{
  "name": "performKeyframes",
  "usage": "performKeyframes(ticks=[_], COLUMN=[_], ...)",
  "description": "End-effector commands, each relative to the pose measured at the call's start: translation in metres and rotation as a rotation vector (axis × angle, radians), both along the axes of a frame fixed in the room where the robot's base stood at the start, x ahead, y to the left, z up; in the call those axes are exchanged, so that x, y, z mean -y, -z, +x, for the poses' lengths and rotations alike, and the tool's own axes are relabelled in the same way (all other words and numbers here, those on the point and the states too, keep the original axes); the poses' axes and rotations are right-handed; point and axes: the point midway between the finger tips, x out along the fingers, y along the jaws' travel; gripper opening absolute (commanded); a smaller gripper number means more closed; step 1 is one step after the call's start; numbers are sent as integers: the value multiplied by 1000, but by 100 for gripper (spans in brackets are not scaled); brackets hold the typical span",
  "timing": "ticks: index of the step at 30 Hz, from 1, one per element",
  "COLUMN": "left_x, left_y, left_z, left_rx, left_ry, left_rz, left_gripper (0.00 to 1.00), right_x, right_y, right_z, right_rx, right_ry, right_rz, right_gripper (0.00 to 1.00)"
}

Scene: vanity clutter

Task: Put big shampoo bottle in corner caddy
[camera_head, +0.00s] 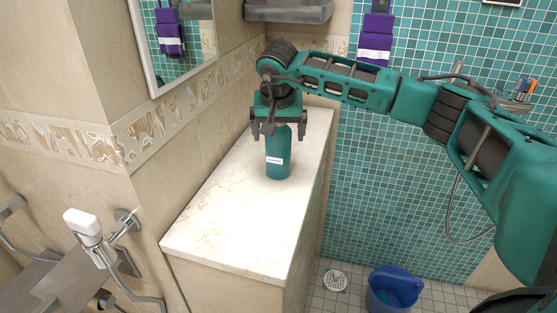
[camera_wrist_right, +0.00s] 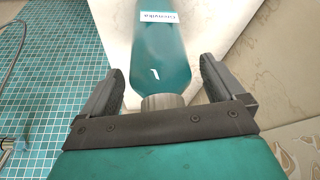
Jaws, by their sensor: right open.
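The big shampoo bottle (camera_head: 278,160) is teal with a white label and stands upright on the pale stone counter (camera_head: 225,215). My right gripper (camera_head: 278,131) is above it, pointing down, with its fingers apart on both sides of the bottle's top. In the right wrist view the bottle (camera_wrist_right: 153,55) lies between the open fingers (camera_wrist_right: 162,72), with its metallic neck close to the palm and a gap at each side. A grey shelf (camera_head: 288,10) in the wall corner at the top may be the corner caddy; its inside is barely visible. My left gripper is not in view.
Purple towels (camera_head: 375,40) hang on the teal tiled wall. A mirror (camera_head: 180,40) hangs at the left. A blue bucket (camera_head: 392,290) stands on the floor beside a drain (camera_head: 335,280). A white-headed sprayer (camera_head: 83,224) is at the lower left. The counter around the bottle is clear.

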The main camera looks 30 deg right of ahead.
Motion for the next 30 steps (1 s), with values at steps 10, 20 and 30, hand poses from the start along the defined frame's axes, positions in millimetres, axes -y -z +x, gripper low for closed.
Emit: performKeyframes(ticks=[10,20,30], left_x=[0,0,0], left_y=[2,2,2], left_z=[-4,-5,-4], left_rx=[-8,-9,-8], left_ry=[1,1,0], left_rz=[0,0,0], left_gripper=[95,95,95], right_x=[1,1,1], right_y=[6,6,6], right_z=[2,2,2], right_rx=[1,1,1], right_ry=[0,1,1], right_rz=[-1,0,0], right_gripper=[93,61,28])
